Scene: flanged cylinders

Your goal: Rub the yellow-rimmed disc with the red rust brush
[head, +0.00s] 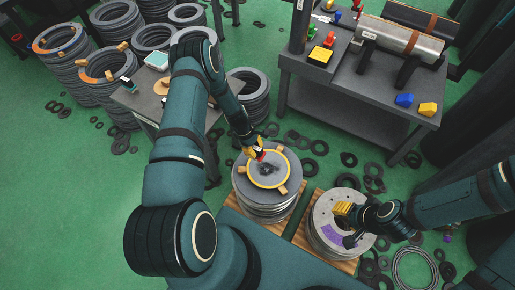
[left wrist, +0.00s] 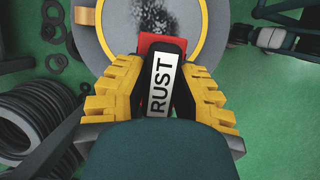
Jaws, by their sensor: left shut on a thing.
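The yellow-rimmed disc (head: 281,174) lies on top of a stack of grey flanges in the middle of the head view. Its grey face carries a dark speckled patch near the middle. The disc also shows at the top of the left wrist view (left wrist: 185,20). My left gripper (head: 256,149) is shut on the red rust brush (left wrist: 162,75), which has a black body, a white RUST label and a red end. The brush is over the disc's far-left part; I cannot tell whether it touches. My right gripper (head: 344,209) is over the neighbouring stack; its finger opening is unclear.
The neighbouring flange stack (head: 323,238) has a purple patch and stands on a wooden pallet. A grey workbench (head: 340,88) with a metal cylinder (head: 400,38) and coloured blocks stands behind. Flange stacks (head: 60,55) fill the back left. Loose rings litter the green floor.

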